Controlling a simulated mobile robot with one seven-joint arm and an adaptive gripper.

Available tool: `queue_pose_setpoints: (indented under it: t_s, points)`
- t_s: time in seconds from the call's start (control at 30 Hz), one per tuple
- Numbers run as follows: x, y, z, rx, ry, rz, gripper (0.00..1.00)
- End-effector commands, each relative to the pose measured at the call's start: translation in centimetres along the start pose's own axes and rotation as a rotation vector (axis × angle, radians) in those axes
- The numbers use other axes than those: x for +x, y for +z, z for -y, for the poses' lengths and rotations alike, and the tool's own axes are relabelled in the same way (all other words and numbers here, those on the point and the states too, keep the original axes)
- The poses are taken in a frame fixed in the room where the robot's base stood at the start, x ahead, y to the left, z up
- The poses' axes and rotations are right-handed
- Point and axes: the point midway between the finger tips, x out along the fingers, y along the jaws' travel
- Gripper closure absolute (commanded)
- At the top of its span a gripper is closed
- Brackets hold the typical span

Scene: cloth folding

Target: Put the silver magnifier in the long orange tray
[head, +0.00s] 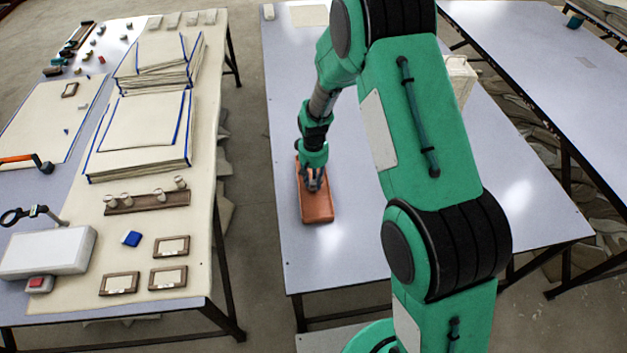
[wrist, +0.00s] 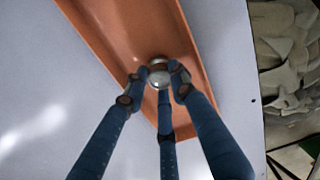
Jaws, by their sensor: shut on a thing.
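The long orange tray (head: 317,211) lies on the grey-white table under my arm. It also shows in the wrist view (wrist: 112,32), running diagonally from the upper left. My gripper (head: 314,185) is over the tray, with its fingers pointing down at its inside. In the wrist view my gripper's blue fingers (wrist: 158,82) are closed around the silver magnifier (wrist: 159,77), a small round shiny piece. The magnifier appears within the tray's outline; I cannot tell whether it touches the tray floor. In the head view the fingers hide it.
The table (head: 345,255) around the tray is mostly clear. A cream box (head: 460,78) stands at the back right, partly behind my arm. The left table holds folded cloth stacks (head: 140,128), frames (head: 171,246) and a white device (head: 48,250). Another table (head: 560,75) is at right.

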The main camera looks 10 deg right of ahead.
Motion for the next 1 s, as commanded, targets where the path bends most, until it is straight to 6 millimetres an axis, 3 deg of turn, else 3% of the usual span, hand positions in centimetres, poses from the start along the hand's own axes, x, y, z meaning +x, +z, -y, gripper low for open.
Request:
queue_pose_setpoints:
  t_s: [0.2, 0.23, 0.3, 0.73, 1.0]
  points:
    - [0.3, 0.0, 0.0, 0.0, 0.0, 0.0, 1.0]
    - [0.3, 0.0, 0.0, 0.0, 0.0, 0.0, 0.71]
    - [0.3, 0.0, 0.0, 0.0, 0.0, 0.0, 0.57]
    - [-0.1, 0.0, 0.0, 0.0, 0.0, 0.0, 0.56]
    - [-2.6, -0.1, 0.0, 0.0, 0.0, -0.001, 0.56]
